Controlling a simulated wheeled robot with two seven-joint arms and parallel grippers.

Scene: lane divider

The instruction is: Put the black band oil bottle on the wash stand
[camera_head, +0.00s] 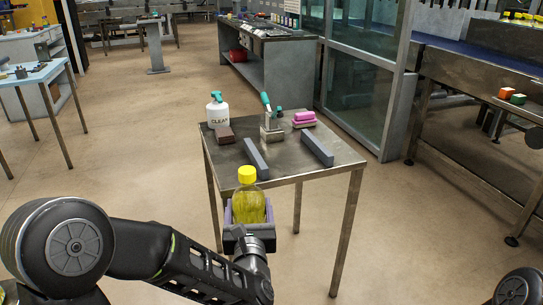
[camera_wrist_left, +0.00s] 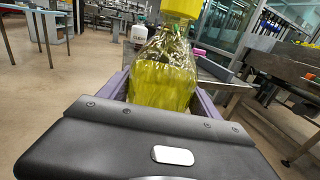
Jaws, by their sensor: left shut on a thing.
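A clear bottle of yellow oil with a yellow cap (camera_head: 247,176) stands upright in my left gripper (camera_head: 249,212). The purple-lined fingers are shut on its sides. The left wrist view shows the bottle (camera_wrist_left: 163,75) close up between the fingers; no black band is visible on it, and its lower part is hidden. The metal table that looks like the wash stand (camera_head: 289,163) is just beyond the gripper. The bottle is in front of its near edge, not over the top. My right gripper is not in view.
On the table are two grey bars (camera_head: 256,158) (camera_head: 316,149) with a clear lane between them, a white spray bottle (camera_head: 217,114), a brown block (camera_head: 225,135), a green-handled tool (camera_head: 269,121) and pink sponges (camera_head: 304,118). A glass partition (camera_head: 358,75) stands behind to the right.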

